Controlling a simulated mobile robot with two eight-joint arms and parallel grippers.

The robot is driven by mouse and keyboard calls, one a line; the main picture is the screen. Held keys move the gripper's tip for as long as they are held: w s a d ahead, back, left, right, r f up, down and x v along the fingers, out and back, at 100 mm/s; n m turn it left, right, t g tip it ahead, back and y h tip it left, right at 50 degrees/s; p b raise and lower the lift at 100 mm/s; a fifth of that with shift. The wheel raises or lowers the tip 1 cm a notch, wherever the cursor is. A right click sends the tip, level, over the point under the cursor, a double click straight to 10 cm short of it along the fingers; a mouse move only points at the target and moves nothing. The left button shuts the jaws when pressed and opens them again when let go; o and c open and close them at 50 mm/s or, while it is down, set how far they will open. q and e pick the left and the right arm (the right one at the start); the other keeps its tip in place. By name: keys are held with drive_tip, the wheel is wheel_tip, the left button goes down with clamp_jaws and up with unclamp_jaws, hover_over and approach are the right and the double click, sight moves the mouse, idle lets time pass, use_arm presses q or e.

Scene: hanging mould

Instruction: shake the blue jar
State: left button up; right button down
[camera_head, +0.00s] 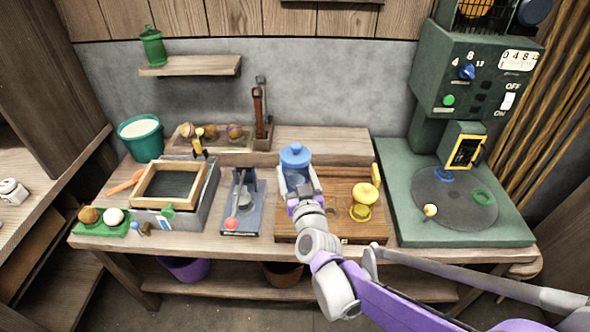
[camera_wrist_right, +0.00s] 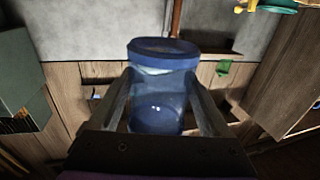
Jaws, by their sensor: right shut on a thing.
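The blue jar (camera_head: 295,170) has a knobbed lid and stands out in front of the wooden board in the head view. My right gripper (camera_head: 301,190) is shut on the jar, with a finger on each side of its body. In the right wrist view the translucent blue jar (camera_wrist_right: 158,95) fills the space between the fingers of my right gripper (camera_wrist_right: 160,108), with its darker blue end at the top. The gripper hides the jar's lower part in the head view. My left gripper is out of view.
A yellow knobbed item (camera_head: 366,192) stands on the brown wooden board (camera_head: 340,225) just right of the jar. A blue-grey stand (camera_head: 243,205) is left of it. A green machine (camera_head: 455,200) with a round plate is at right. A wooden shelf (camera_head: 190,66) hangs at upper left.

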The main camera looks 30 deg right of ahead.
sight(296, 155)
wheel_tip(296, 155, down, 2)
drive_tip(key=shift+s+f+b, duration=0.15)
drive_tip(key=shift+b, duration=0.3)
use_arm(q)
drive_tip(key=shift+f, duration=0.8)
use_arm(e)
drive_tip(key=shift+r, duration=0.25)
wheel_tip(296, 155, up, 7)
drive_tip(key=p, duration=0.5)
drive_tip(key=shift+r+p, duration=0.1)
drive_tip(key=shift+p, duration=0.25)
drive_tip(key=shift+w, duration=0.2)
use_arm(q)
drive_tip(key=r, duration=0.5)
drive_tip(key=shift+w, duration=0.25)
use_arm(e)
drive_tip(key=shift+s+f, duration=0.1)
drive_tip(key=shift+f, duration=0.15)
drive_tip(key=shift+f+b, duration=0.3)
drive_tip(key=shift+b, duration=0.2)
wheel_tip(296, 155, down, 7)
drive_tip(key=b, duration=0.5)
drive_tip(key=shift+r+b, duration=0.2)
drive_tip(key=shift+b, duration=0.1)
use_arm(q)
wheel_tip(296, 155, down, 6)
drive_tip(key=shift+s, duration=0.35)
use_arm(e)
drive_tip(key=shift+r, duration=0.15)
